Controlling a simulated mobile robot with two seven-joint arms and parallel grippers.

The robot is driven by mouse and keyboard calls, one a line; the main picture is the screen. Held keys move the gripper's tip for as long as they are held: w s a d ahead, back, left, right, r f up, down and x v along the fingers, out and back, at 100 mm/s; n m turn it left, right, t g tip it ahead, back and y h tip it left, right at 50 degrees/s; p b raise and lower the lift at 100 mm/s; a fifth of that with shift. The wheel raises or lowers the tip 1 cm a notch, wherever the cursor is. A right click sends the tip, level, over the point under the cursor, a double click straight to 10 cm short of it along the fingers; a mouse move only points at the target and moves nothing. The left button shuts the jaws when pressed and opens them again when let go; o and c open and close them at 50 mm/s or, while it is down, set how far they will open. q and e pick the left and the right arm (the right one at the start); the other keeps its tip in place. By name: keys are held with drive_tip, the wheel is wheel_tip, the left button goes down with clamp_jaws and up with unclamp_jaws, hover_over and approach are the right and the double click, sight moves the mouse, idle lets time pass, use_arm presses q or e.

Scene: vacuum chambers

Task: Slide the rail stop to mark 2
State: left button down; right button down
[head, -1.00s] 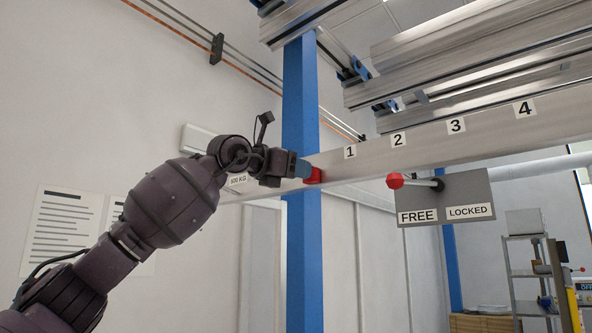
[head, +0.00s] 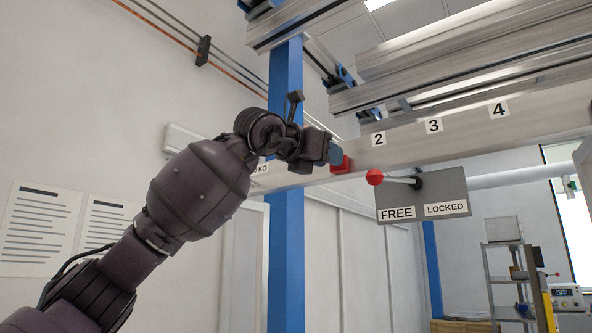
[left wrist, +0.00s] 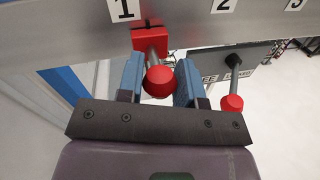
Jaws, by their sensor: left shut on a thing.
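The red rail stop (head: 342,165) sits on the lower edge of the pale metal rail (head: 455,138). In the left wrist view its red block (left wrist: 150,39) is just right of mark 1 (left wrist: 124,9) and well left of mark 2 (left wrist: 224,5). Its red-knobbed handle (left wrist: 160,82) points toward the wrist camera. My left gripper (head: 335,153) is shut on the stop's handle, a blue finger on each side. In the head view mark 2 (head: 378,139) is right of the stop, and mark 1 is hidden by my gripper. My right gripper is not in view.
A grey plate (head: 422,195) labelled FREE and LOCKED hangs below the rail, right of the stop. Its red-knobbed lever (head: 374,177) points left, above FREE, close to the stop. A blue post (head: 285,230) stands behind my left arm. Metal beams (head: 450,50) run overhead.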

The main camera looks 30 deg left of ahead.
use_arm(q)
drive_tip(key=shift+s+d+b, duration=0.2)
drive_tip(key=shift+d, duration=2.05)
drive_tip(key=shift+s+d+b, duration=0.15)
drive_tip(key=shift+d+b, duration=0.05)
drive_tip(key=shift+d, duration=2)
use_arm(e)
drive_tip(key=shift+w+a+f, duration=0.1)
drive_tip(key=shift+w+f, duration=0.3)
use_arm(q)
drive_tip(key=c, duration=1.2)
unclamp_jaws()
drive_tip(key=o, duration=0.4)
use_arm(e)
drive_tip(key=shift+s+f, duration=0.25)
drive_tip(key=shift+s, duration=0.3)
